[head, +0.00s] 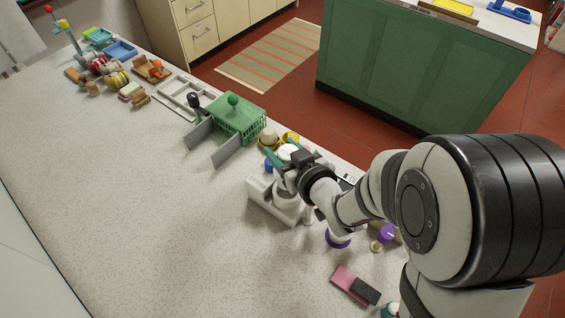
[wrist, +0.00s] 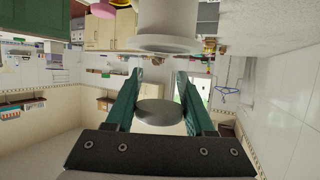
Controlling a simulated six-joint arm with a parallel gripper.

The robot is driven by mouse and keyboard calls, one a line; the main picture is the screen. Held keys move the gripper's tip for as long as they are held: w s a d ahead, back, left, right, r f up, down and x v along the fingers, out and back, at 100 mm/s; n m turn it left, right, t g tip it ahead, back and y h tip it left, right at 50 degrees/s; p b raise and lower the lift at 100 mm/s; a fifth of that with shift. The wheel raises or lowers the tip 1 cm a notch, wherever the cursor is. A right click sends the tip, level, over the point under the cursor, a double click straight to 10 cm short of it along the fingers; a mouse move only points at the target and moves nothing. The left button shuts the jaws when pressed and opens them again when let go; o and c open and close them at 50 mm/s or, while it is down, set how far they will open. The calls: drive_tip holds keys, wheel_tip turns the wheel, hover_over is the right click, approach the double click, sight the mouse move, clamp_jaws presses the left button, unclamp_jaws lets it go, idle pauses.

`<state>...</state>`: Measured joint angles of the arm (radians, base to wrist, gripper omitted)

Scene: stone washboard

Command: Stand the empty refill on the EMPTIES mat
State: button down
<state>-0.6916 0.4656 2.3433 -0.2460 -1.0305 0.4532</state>
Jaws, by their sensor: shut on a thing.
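My gripper (head: 284,153) is over the counter's far edge in the head view, partly hidden by my own arm. In the wrist view, its two green fingers (wrist: 159,88) stand on either side of a grey, round-ended piece (wrist: 160,112), which I take to be the empty refill. The fingers are shut on it. A pale part (head: 289,150) shows between the fingers in the head view. A large white cylinder with a flared rim (wrist: 165,40) is beyond the fingertips in the wrist view. I cannot make out the EMPTIES mat or its lettering.
A white block-like device (head: 270,202) stands beside my gripper. A green basket (head: 236,118) and grey panels (head: 227,148) are to its left. A pink and black block (head: 355,285) and a purple item (head: 338,240) are nearer. The left counter (head: 110,190) is clear.

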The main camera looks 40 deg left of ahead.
drive_tip(key=w+d+r+m+t+h, duration=0.35)
drive_tip(key=w+d+r, duration=0.45)
drive_tip(key=d+r, duration=0.3)
drive_tip(key=w+d+r+m+t+h, duration=0.1)
drive_tip(key=d+r+m+t+h, duration=0.2)
drive_tip(key=d, duration=0.7)
drive_tip(key=d+r+m+t+h, duration=0.1)
drive_tip(key=d+r+m+h, duration=0.3)
drive_tip(key=d, duration=0.7)
drive_tip(key=w+a+f+n+g+y, duration=0.1)
drive_tip(key=w+a+f+n+y, duration=0.15)
drive_tip(key=w+a+f, duration=0.65)
drive_tip(key=shift+s+a+f+n+g+y, duration=0.2)
drive_tip(key=shift+s+a+f+n+y, duration=0.3)
drive_tip(key=shift+a+f, duration=2.05)
drive_tip(key=shift+s+a+f+n+g+y, duration=0.25)
drive_tip(key=shift+a+f+y, duration=0.5)
drive_tip(key=shift+f, duration=3.45)
drive_tip(key=shift+s+a+f+n+g+y, duration=0.35)
drive_tip(key=shift+a+f, duration=1.5)
drive_tip(key=shift+f, duration=1.55)
drive_tip(key=shift+s, duration=0.1)
drive_tip(key=shift+c, duration=0.9)
unclamp_jaws()
